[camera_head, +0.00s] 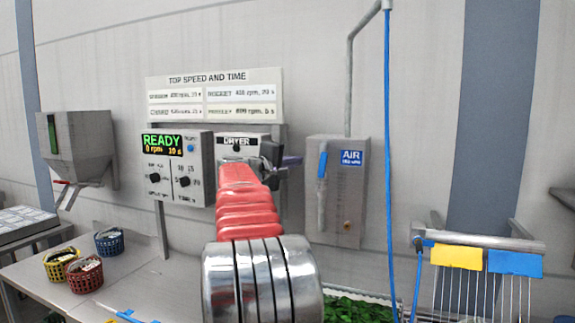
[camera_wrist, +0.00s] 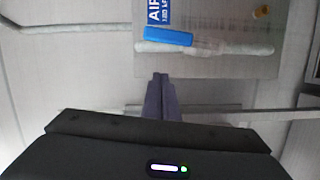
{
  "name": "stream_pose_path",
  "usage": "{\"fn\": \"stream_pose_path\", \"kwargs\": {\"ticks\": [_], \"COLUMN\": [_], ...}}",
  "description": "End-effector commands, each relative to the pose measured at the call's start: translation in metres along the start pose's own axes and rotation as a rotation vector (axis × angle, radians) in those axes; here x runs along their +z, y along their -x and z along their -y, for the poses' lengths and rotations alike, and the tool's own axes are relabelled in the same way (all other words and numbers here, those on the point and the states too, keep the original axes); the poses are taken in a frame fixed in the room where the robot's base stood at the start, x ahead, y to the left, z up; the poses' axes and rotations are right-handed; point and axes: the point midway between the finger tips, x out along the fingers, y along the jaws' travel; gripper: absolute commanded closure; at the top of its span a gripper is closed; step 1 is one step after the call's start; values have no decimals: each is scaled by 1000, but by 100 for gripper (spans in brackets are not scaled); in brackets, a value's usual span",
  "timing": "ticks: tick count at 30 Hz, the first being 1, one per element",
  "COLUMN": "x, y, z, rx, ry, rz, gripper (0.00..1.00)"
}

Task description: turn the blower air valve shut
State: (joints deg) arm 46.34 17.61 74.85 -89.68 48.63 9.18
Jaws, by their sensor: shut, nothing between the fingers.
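The blower air valve has a blue handle (camera_head: 322,164) on the front of a grey box (camera_head: 346,200) with a blue AIR label. The handle stands upright, in line with the pale pipe under it. In the wrist view the same blue handle (camera_wrist: 168,36) lies sideways along the pipe, because that view is turned. My gripper (camera_head: 297,160) is just left of the box in the head view. In the wrist view my gripper (camera_wrist: 160,76) has its purple fingers together and empty, their tips a little below the handle in the picture. No contact shows.
A dryer panel (camera_head: 240,141) is partly hidden behind my arm. A control box reading READY (camera_head: 178,165) is left of it. A blue hose (camera_head: 388,130) hangs right of the valve box. Baskets (camera_head: 110,241) stand on the bench at left. Greens (camera_head: 355,310) lie below.

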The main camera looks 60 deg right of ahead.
Motion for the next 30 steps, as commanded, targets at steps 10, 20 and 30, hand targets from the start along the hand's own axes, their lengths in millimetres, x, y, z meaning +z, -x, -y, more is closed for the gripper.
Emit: {"fn": "stream_pose_path", "kwargs": {"ticks": [10, 20, 30], "x": [18, 39, 39], "y": [-20, -24, -24], "z": [0, 0, 0], "rx": [0, 0, 0], "ry": [1, 0, 0], "rz": [2, 0, -1], "gripper": [100, 100, 100]}}
